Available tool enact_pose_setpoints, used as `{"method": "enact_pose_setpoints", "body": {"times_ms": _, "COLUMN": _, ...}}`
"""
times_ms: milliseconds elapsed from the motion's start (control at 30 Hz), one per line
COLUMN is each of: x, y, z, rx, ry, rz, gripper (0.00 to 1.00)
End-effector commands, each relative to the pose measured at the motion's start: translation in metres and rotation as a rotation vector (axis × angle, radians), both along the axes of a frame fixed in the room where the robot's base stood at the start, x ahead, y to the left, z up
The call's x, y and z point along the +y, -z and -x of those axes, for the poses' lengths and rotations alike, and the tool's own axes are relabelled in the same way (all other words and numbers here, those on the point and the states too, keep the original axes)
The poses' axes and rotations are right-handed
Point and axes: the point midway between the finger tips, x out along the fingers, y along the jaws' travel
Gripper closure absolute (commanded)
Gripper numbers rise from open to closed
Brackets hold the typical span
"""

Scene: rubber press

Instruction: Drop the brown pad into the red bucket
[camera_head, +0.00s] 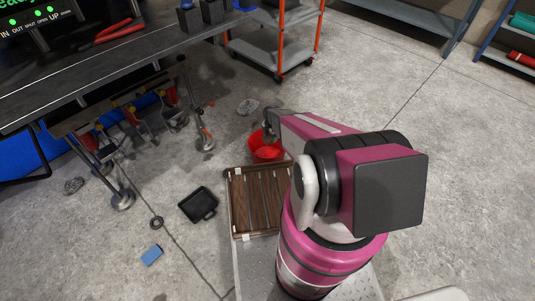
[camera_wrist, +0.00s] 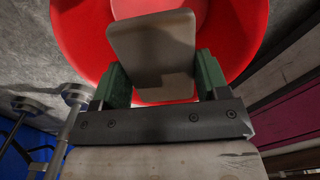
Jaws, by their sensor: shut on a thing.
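The red bucket (camera_head: 264,147) stands on the floor just beyond the wooden slatted tray, partly hidden by my arm in the head view. In the wrist view the bucket (camera_wrist: 85,45) fills the upper middle, its inside facing me. My gripper (camera_wrist: 160,75) has its two green fingers on either side of the brown pad (camera_wrist: 153,45) and is shut on it. The pad is a flat grey-brown piece with rounded corners, and it appears in front of the bucket's opening. I cannot tell its height over the bucket. The pad is hidden in the head view.
A wooden slatted tray (camera_head: 255,200) lies in front of the bucket. A black pan (camera_head: 198,204) and a blue block (camera_head: 152,255) lie on the floor at left. A dark workbench (camera_head: 90,60) and an orange-framed cart (camera_head: 275,50) stand behind. The floor at right is clear.

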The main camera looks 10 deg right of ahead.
Motion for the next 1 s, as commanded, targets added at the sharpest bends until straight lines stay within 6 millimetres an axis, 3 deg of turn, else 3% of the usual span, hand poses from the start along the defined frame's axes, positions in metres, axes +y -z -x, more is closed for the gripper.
{"method": "enact_pose_setpoints", "body": {"times_ms": 200, "x": 0.0, "y": 0.02, "z": 0.0, "rx": 0.0, "ry": 0.001, "rz": 0.0, "gripper": 0.55}}
{"method": "enact_pose_setpoints", "body": {"times_ms": 500, "x": 0.0, "y": 0.021, "z": 0.0, "rx": 0.0, "ry": 0.001, "rz": 0.0, "gripper": 0.55}}
{"method": "enact_pose_setpoints", "body": {"times_ms": 533, "x": 0.0, "y": 0.021, "z": 0.0, "rx": 0.0, "ry": 0.001, "rz": 0.0, "gripper": 0.22}}
{"method": "enact_pose_setpoints", "body": {"times_ms": 600, "x": 0.0, "y": 0.021, "z": 0.0, "rx": 0.0, "ry": 0.001, "rz": 0.0, "gripper": 0.02}}
{"method": "enact_pose_setpoints", "body": {"times_ms": 1000, "x": 0.0, "y": 0.017, "z": 0.0, "rx": -0.001, "ry": 0.001, "rz": -0.001, "gripper": 0.02}}
